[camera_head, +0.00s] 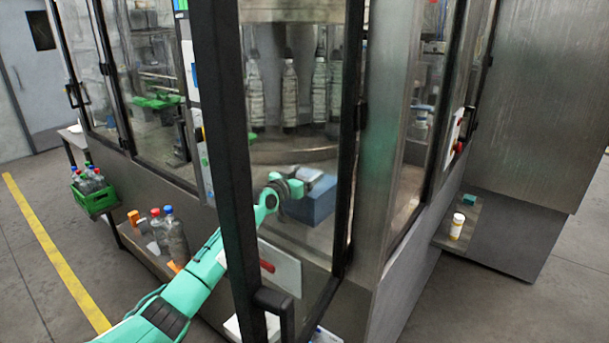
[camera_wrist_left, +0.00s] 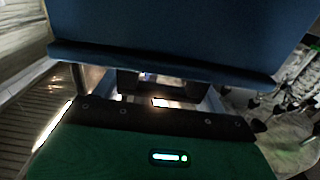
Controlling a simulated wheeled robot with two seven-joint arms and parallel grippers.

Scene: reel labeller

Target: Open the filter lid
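A blue filter box (camera_head: 314,207) stands inside the machine, behind the open framed door in the head view. My left arm reaches in, and its gripper (camera_head: 308,181) is at the top of the box, partly hidden. In the left wrist view a broad blue panel (camera_wrist_left: 165,25) with a dark lower edge fills the top, very close to the gripper. It looks like the box or its lid; I cannot tell which, nor whether the lid is raised. The left fingers (camera_wrist_left: 161,88) show below it, apart, with a gap between them. Contact is unclear. My right gripper is out of view.
The dark door frame (camera_head: 227,150) with its handle stands close beside my left arm. Bottles (camera_head: 290,92) hang in the machine above the box. A green crate (camera_head: 95,198) and loose bottles (camera_head: 170,232) are at the left. A white container (camera_head: 456,226) stands on a right ledge.

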